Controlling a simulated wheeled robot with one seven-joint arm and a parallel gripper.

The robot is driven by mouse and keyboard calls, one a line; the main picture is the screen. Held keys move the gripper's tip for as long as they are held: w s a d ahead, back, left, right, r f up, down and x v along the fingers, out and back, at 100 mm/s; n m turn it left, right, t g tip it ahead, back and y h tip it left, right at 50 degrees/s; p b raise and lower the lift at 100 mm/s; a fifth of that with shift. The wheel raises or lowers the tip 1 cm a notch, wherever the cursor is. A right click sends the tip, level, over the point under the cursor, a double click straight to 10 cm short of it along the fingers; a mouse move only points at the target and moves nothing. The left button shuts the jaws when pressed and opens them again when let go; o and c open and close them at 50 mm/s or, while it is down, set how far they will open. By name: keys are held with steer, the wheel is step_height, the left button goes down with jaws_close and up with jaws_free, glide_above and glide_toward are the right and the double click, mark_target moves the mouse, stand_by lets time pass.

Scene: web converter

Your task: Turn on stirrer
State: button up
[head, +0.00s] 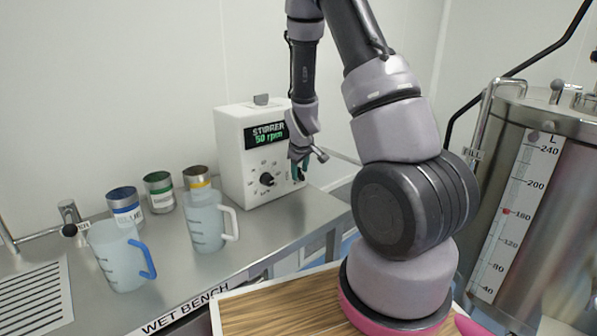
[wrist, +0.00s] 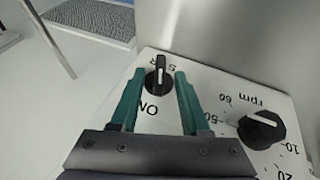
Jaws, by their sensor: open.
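The stirrer (head: 232,160) is a white box at the back of the bench, its lit green display (head: 266,136) reading "STIRRER 50 rpm". The black rpm dial (head: 267,180) is on its front; in the wrist view the dial (wrist: 262,130) has its white pointer near 50. A smaller black switch knob (wrist: 158,78) sits beside a partly covered label and the word ON. My gripper (head: 301,170) is at the right side of the front panel and hides the switch in the head view. In the wrist view its green fingers (wrist: 160,74) are open, one on each side of the knob; contact cannot be told.
A clear jug with a blue handle (head: 118,258) and one with a white handle (head: 205,222) stand on the metal bench (head: 180,270). Several labelled cans, including a green one (head: 159,192), stand behind. A large steel tank (head: 560,180) is at right.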

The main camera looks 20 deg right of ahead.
jaws_close()
steer(key=shift+s+d+f+m+g+y, duration=0.15)
steer(key=shift+g+y, duration=0.2)
steer(key=shift+y, duration=0.4)
steer(key=shift+w+d+f+m+g+y, duration=0.15)
steer(key=shift+g+y, duration=0.2)
steer(key=shift+y, duration=0.4)
steer(key=shift+w+r+y, duration=0.1)
steer(key=shift+r+y, duration=0.15)
steer(key=shift+y, duration=0.05)
jaws_free()
steer(key=shift+a, duration=0.15)
steer(key=shift+r, duration=0.1)
